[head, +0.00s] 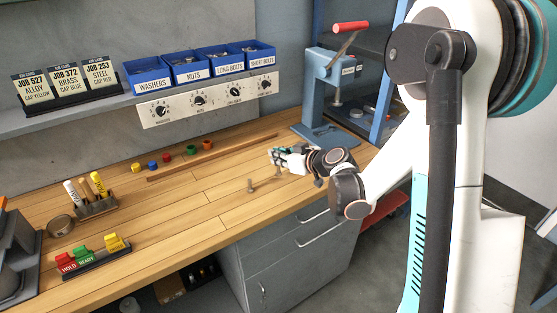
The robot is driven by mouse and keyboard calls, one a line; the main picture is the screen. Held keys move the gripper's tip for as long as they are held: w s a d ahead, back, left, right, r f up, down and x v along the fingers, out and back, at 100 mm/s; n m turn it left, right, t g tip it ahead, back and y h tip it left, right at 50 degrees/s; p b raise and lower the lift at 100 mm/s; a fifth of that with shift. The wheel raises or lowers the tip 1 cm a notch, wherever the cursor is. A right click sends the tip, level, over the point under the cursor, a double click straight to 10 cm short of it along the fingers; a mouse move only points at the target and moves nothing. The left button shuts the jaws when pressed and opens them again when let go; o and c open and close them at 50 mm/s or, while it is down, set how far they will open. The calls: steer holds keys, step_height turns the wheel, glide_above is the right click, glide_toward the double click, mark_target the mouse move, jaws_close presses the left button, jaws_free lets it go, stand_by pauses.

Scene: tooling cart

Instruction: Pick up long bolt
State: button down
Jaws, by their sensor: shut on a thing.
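My gripper (275,156) is low over the wooden bench, right of its middle, with its fingers pointing left. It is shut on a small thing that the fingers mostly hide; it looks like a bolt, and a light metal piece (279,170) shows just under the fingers. Its length is too small to tell. Another bolt (250,186) stands upright on the bench, to the left of and nearer than my gripper, apart from it.
Blue bins (150,79) labelled washers, nuts, long bolts and short bolts stand on the shelf above a dial panel (205,99). A blue press (325,120) stands behind my gripper. A wooden strip (200,161) and coloured caps lie at the back. The front middle bench is clear.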

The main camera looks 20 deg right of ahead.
step_height(320, 180, up, 18)
steer(key=p, duration=0.6)
steer(key=shift+r, duration=0.15)
stand_by(0.3)
